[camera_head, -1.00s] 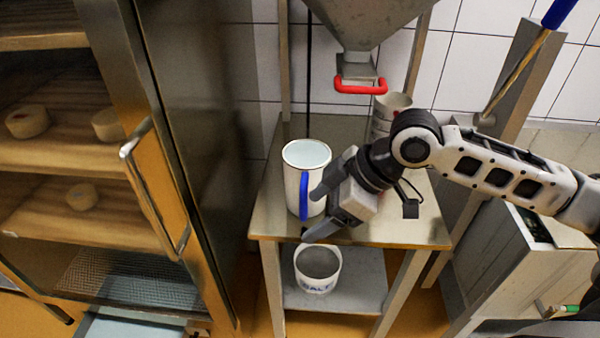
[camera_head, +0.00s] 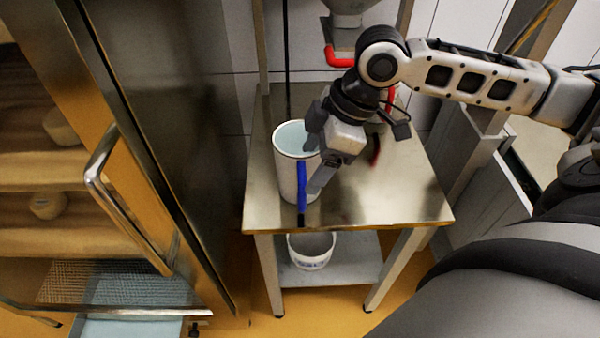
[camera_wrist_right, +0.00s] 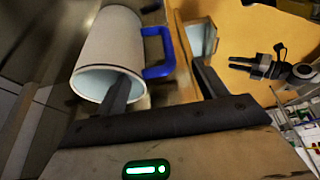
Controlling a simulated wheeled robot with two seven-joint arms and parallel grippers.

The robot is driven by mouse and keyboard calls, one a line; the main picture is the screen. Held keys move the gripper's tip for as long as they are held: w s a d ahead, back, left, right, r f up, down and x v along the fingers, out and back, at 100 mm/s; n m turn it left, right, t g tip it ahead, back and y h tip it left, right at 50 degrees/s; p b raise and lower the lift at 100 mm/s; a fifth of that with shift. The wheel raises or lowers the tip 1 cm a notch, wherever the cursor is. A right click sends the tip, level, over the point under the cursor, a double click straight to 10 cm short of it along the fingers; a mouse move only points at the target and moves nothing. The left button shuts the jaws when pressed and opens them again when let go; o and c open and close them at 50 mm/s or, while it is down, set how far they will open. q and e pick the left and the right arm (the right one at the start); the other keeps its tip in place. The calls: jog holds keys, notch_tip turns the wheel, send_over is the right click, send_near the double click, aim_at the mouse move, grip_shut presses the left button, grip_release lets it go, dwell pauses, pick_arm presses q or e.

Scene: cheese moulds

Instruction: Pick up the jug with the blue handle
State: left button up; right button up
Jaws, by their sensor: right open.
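The white jug (camera_head: 285,172) stands upright on the steel table, its blue handle (camera_head: 301,188) facing the front. My right gripper (camera_head: 314,166) is open at the jug's right side, close to the rim and handle. In the right wrist view, the jug (camera_wrist_right: 110,45) is at upper left, and its blue handle (camera_wrist_right: 163,52) shows between my right gripper's spread fingers (camera_wrist_right: 163,88). One finger overlaps the jug's mouth; I cannot tell whether it touches. My left gripper (camera_wrist_right: 245,64) appears small at the right there; its opening is unclear.
The steel table (camera_head: 410,195) is bare at front right. A bucket (camera_head: 311,252) stands on its lower shelf. A hopper with a red handle (camera_head: 338,57) hangs behind. A cabinet with a metal door handle (camera_head: 100,182) is at left. Red parts behind my arm are mostly hidden.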

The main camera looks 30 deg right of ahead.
aim_at(301, 179)
jog(key=shift+x, duration=3.05)
jog(key=shift+d, duration=0.15)
grip_shut()
jog(key=shift+w+r, duration=0.15)
